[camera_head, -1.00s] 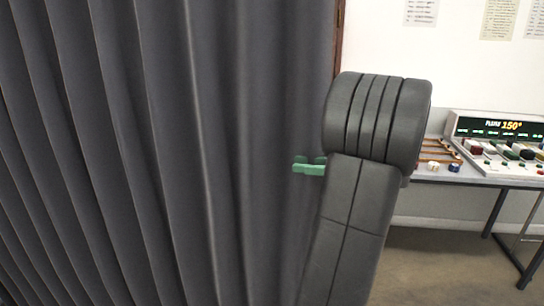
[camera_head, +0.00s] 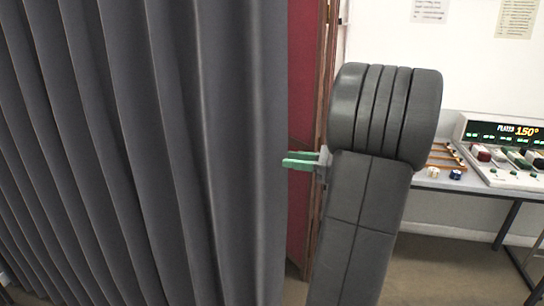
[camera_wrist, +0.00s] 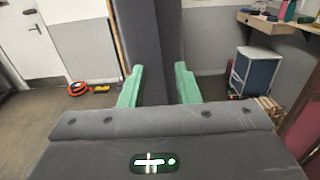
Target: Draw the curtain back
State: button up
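The dark grey pleated curtain (camera_head: 150,150) hangs over the left half of the head view. My gripper (camera_head: 285,160) has green fingertips and is at the curtain's right edge, about mid-height in that view. In the wrist view my gripper (camera_wrist: 160,75) has its two fingers apart. The curtain (camera_wrist: 150,35) shows there as a dark upright strip between them. I cannot tell whether the fingers touch the cloth.
A dark red panel (camera_head: 303,100) shows right of the curtain's edge. A table (camera_head: 480,188) with a control console (camera_head: 505,150) stands at right. The wrist view shows a white door (camera_wrist: 30,40) at left and a blue-grey cabinet (camera_wrist: 255,72) at right.

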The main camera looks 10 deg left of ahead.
aim_at(272, 157)
jog(key=a, duration=0.6)
jog(key=shift+w, duration=0.1)
jog(key=shift+c, duration=0.2)
grip_shut()
